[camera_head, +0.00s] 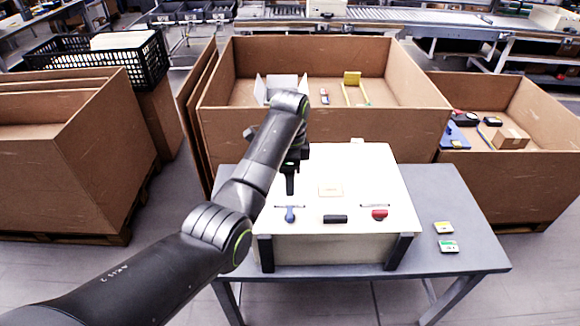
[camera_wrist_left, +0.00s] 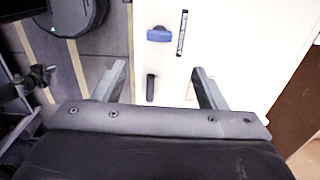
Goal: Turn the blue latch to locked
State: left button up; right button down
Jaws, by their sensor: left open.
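The blue latch (camera_head: 290,214) sits at the left front of the white box's lid (camera_head: 345,170), its bar pointing across the thin slot behind it. In the left wrist view the blue latch (camera_wrist_left: 159,35) lies beyond the fingertips, beside a dark slot (camera_wrist_left: 182,32). My left gripper (camera_head: 290,183) is above the lid, just behind the latch in the head view. In the wrist view its fingers (camera_wrist_left: 157,80) are apart and empty, and a black handle (camera_wrist_left: 151,87) shows between them, apparently below. My right gripper is not in view.
The black handle (camera_head: 335,219) and a red latch (camera_head: 379,213) are along the lid's front edge. A tan label (camera_head: 330,190) is on the lid. Two small cards (camera_head: 448,246) lie on the grey table (camera_head: 465,205) at right. Cardboard bins (camera_head: 400,130) stand behind.

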pick_arm(q)
jog(key=shift+r+b, duration=0.3)
jog(key=shift+r, duration=1.5)
